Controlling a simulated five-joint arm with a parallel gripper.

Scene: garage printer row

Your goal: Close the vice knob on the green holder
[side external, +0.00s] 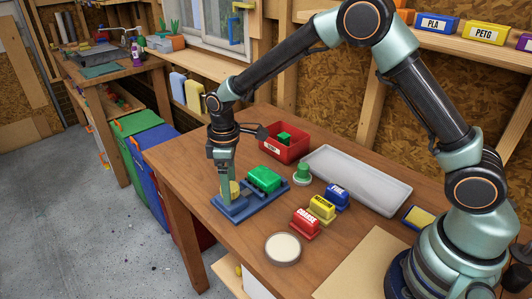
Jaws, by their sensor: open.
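A blue base (244,206) lies on the wooden table near its left edge. A green block-shaped holder (264,179) sits on the right part of this base. A small tan-yellow round piece (235,187), which looks like the knob, shows at the base's left part, beside my gripper. My gripper (226,198) points down over the left part of the base, with its fingers next to the tan piece. It is open. The fingers hide part of the tan piece, and I cannot tell whether they touch it.
A red bin (296,153) stands behind the holder. A grey tray (388,197) lies to the right. A green round piece (302,175), blue (337,197), yellow (321,211) and red (305,224) labelled blocks and a pale round dish (283,249) stand nearby. Bare table lies in front.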

